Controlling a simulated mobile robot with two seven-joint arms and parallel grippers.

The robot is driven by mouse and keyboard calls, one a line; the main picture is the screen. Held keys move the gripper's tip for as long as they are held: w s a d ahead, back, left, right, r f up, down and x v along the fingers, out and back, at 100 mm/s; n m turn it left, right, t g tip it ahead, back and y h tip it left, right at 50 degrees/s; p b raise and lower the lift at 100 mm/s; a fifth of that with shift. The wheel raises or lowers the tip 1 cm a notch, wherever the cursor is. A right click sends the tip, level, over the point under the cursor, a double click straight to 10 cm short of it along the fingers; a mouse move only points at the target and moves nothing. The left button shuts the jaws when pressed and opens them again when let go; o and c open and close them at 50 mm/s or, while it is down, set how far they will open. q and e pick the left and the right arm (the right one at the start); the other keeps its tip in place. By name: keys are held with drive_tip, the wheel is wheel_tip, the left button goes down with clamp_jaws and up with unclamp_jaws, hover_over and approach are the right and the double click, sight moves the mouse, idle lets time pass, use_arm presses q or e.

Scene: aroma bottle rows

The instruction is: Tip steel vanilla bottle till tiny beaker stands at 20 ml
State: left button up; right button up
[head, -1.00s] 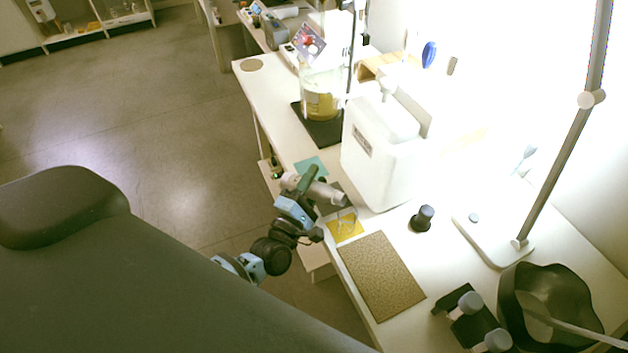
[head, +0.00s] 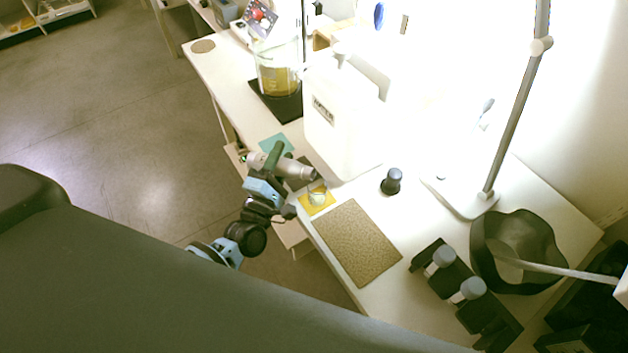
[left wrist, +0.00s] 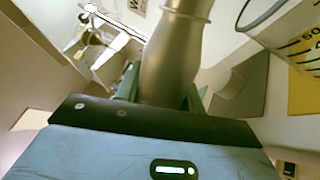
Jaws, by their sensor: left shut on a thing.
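The bottle's body and neck ring fill the upper middle of the left wrist view (left wrist: 176,58). My right gripper is not in view.
A brown mat (head: 357,243) lies in front of the beaker. A white water container (head: 340,125) stands close behind. A dark capped bottle (head: 391,182), a black rack (head: 425,250) with capped bottles, a black bowl (head: 520,235) and a lamp base (head: 465,195) stand to the right.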

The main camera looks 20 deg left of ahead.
use_arm(q)
drive_tip(key=shift+m, duration=0.3)
idle(0.8)
drive_tip(key=shift+r, duration=0.1)
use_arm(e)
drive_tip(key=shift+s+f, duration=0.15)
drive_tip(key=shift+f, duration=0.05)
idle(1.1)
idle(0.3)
use_arm(q)
drive_tip(key=n+y, duration=0.1)
drive_tip(key=n, duration=0.2)
drive_tip(key=shift+a+n+b, duration=0.1)
drive_tip(key=shift+n+b, duration=0.2)
drive_tip(key=shift+b, duration=0.1)
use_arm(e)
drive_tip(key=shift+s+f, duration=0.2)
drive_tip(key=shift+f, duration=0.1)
